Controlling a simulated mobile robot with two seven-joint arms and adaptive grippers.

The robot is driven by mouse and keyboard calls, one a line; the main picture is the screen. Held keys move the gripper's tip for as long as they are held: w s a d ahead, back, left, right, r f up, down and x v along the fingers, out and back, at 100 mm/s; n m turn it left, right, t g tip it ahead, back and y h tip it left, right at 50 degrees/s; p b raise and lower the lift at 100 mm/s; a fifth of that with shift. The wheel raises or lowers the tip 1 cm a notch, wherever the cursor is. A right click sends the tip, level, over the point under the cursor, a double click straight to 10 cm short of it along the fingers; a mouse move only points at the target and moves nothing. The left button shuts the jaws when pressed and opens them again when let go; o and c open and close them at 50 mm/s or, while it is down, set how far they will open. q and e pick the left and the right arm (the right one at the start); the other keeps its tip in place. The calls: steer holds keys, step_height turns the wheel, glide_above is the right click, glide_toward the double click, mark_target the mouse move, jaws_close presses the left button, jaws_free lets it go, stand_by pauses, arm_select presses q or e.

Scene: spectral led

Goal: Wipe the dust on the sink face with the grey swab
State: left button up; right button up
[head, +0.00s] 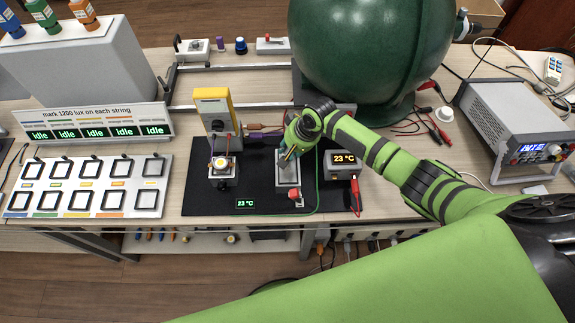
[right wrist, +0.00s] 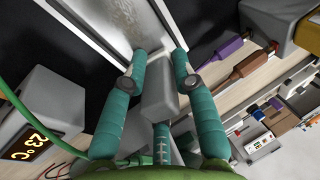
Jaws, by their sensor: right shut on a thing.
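My right gripper (head: 288,150) reaches down from the right to the metal sink plate (head: 288,180) on the black mat. In the right wrist view its teal fingers (right wrist: 160,62) are shut on the grey swab (right wrist: 158,100), a block held between them. The sink face (right wrist: 168,20) is a bright metal strip just past the fingertips, with a speckled brownish dust patch (right wrist: 126,14) on it. I cannot tell whether the swab touches the face. My left gripper is not in view.
A small display box (head: 342,165) reading 23 °C stands right of the sink. A lit LED block (head: 222,168) and a yellow meter (head: 213,108) stand left. A large green sphere (head: 370,45) stands behind. Purple and brown probes (right wrist: 238,72) lie close by.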

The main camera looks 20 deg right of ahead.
mark_target(287, 181)
steer(key=shift+w+d+r+p, duration=0.1)
steer(key=shift+d+p, duration=0.1)
steer(key=shift+p, duration=0.1)
stand_by(0.4)
steer(key=shift+s+a+r+p, duration=0.1)
steer(key=shift+s+p, duration=0.1)
steer(key=shift+p, duration=0.15)
steer(key=s+p, duration=0.1)
steer(key=s+a+p, duration=0.1)
steer(key=s, duration=0.1)
steer(key=shift+p, duration=0.35)
steer(key=shift+s+a, duration=0.15)
steer(key=shift+s, duration=0.35)
steer(key=shift+s+a+f, duration=0.1)
steer(key=shift+s+a, duration=0.1)
steer(key=shift+s, duration=0.5)
steer(key=shift+s+a+f, duration=0.1)
steer(key=shift+s+a, duration=0.1)
steer(key=shift+s, duration=0.5)
steer(key=shift+s+a+f, duration=0.1)
steer(key=shift+s+a, duration=0.1)
steer(key=shift+s, duration=0.5)
